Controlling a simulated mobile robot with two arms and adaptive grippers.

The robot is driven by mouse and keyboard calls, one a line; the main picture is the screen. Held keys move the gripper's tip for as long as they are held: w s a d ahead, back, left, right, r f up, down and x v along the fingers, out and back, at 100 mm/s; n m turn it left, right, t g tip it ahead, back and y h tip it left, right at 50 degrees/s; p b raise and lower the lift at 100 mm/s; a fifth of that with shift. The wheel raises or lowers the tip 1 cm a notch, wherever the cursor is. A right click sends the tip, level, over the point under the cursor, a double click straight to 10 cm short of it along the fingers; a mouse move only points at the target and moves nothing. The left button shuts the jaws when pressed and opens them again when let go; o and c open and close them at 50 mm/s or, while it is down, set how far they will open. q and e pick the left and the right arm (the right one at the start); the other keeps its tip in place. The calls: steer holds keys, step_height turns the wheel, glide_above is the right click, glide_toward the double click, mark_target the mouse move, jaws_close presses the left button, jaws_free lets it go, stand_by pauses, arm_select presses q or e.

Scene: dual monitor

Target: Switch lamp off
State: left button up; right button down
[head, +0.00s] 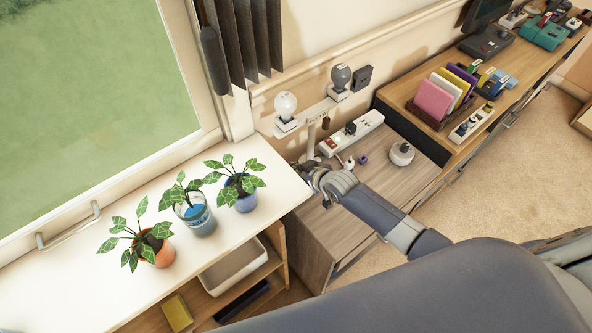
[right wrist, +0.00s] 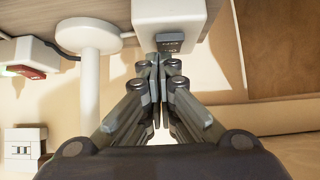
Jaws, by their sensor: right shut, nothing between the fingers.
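The lamp in the head view has a pale crossbar on a post (head: 311,140), with a bright white bulb (head: 285,105) at its left end and a dark grey bulb (head: 340,77) at its right end. My right gripper (head: 313,174) is below the lamp, between the window ledge and the wooden cabinet. In the right wrist view, its shut, empty fingers (right wrist: 158,64) point at a dark rocker switch (right wrist: 170,42) on a white block (right wrist: 176,13). The tips are at or just below the switch; contact is unclear. My left gripper is not in view.
A white power strip (head: 352,133) with a red switch and plugs lies behind my right gripper. Three potted plants, including one in an orange pot (head: 157,251), stand on the white ledge (head: 79,288). A white round knob-like object (head: 401,154) sits on the cabinet (head: 413,176).

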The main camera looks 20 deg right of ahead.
steer(key=shift+s+d, duration=0.1)
steer(key=shift+s, duration=0.05)
steer(key=shift+s+d+p, duration=0.15)
steer(key=shift+s+p, duration=0.4)
steer(key=shift+s, duration=0.05)
steer(key=shift+s+f, duration=0.1)
steer(key=shift+s, duration=0.05)
steer(key=shift+d, duration=0.1)
steer(key=shift+s, duration=0.15)
steer(key=v, duration=1.1)
steer(key=shift+r, duration=0.5)
steer(key=shift+s, duration=0.1)
